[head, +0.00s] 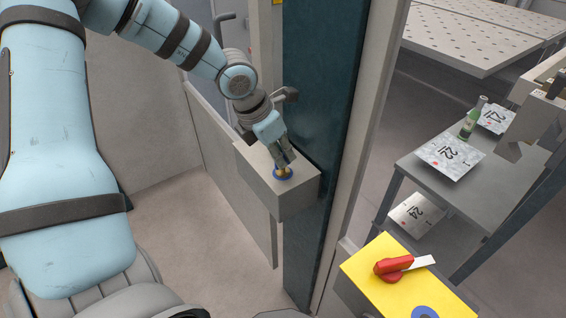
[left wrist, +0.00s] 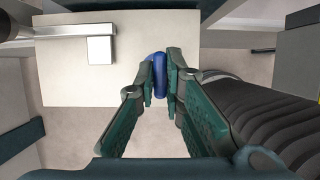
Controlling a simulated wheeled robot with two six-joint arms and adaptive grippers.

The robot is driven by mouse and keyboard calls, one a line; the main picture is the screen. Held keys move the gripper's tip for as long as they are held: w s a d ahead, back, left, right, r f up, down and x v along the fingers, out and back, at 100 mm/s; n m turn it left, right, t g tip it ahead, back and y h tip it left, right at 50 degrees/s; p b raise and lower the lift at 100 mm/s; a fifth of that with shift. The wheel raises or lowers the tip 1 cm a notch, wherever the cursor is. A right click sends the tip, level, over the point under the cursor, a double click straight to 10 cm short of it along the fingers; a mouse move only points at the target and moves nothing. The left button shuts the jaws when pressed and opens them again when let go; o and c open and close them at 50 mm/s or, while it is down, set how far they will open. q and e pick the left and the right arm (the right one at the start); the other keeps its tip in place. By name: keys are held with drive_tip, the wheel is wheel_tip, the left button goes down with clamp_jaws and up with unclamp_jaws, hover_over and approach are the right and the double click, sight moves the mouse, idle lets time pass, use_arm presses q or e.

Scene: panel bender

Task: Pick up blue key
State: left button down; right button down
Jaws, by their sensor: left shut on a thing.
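In the left wrist view, the blue key (left wrist: 159,62) stands between the two fingertips (left wrist: 160,85). The fingers cover part of it, and I cannot tell whether it still touches the box. My right gripper is not in view.
The dark post (head: 318,90) stands right behind the box. A yellow box (head: 370,268) with a red rotary switch (head: 393,265) is at the lower right. A grey table (head: 490,190) holds numbered sheets and a green bottle (head: 468,124). Floor at left is clear.

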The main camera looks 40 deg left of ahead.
use_arm(q)
drive_tip(key=shift+r, duration=0.1)
wheel_tip(320, 180, up, 20)
drive_tip(key=p, duration=0.9)
